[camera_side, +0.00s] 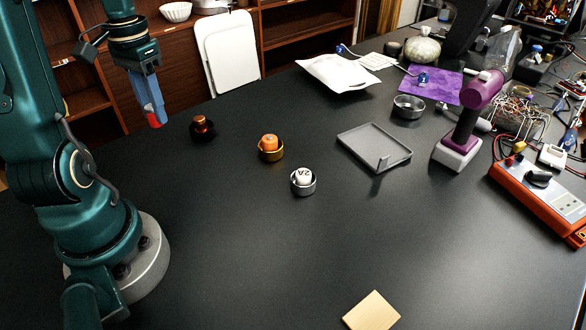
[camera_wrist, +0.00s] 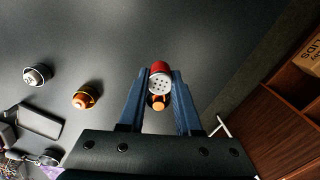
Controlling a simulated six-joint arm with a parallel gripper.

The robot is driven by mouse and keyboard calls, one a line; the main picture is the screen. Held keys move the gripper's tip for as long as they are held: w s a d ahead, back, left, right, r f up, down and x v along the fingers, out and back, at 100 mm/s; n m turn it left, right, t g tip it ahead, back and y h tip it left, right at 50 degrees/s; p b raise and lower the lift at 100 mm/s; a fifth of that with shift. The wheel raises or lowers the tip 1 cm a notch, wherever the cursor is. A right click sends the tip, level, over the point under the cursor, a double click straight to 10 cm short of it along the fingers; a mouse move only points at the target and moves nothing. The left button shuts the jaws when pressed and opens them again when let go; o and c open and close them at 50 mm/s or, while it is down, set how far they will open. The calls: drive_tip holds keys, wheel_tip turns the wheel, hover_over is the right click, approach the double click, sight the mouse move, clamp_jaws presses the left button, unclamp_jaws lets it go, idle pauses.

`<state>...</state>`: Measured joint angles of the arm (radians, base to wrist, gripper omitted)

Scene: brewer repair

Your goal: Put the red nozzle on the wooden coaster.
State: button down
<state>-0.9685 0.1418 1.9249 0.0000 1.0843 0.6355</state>
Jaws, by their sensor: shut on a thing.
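The red nozzle (camera_wrist: 160,70) is pinched between the blue fingers of my gripper (camera_wrist: 161,82) in the wrist view. Its pale, perforated face is turned toward the camera. In the side view my gripper (camera_side: 154,116) hangs above the table at the left, with a bit of the red nozzle (camera_side: 156,121) showing at the fingertips; most of it is hidden there. The wooden coaster (camera_side: 371,312) is a pale, bare square at the front edge of the side view, far to the right of my gripper. It is not in the wrist view.
A copper piece in a black holder (camera_side: 202,130), an orange one in a gold ring (camera_side: 270,147) and a white one in a grey ring (camera_side: 303,181) stand mid-table. A grey tray (camera_side: 374,147) and a purple tool (camera_side: 470,120) are farther right. The front table is clear around the coaster.

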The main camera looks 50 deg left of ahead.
drive_tip(key=w+d+r+m, duration=0.3)
drive_tip(key=w+d+m, duration=0.6)
drive_tip(key=w+d, duration=0.4)
drive_tip(key=m, duration=1)
hover_over(372, 317)
drive_tip(key=f, duration=0.5)
drive_tip(key=a+f, duration=0.1)
drive_tip(key=f, duration=0.1)
drive_tip(key=shift+w+f, duration=0.2)
drive_tip(key=shift+f, duration=0.1)
drive_tip(key=shift+s+d+f, duration=0.2)
drive_tip(key=shift+d+f, duration=0.2)
drive_tip(key=shift+d, duration=0.1)
drive_tip(key=shift+f, duration=1.9)
drive_tip(key=shift+f, duration=0.1)
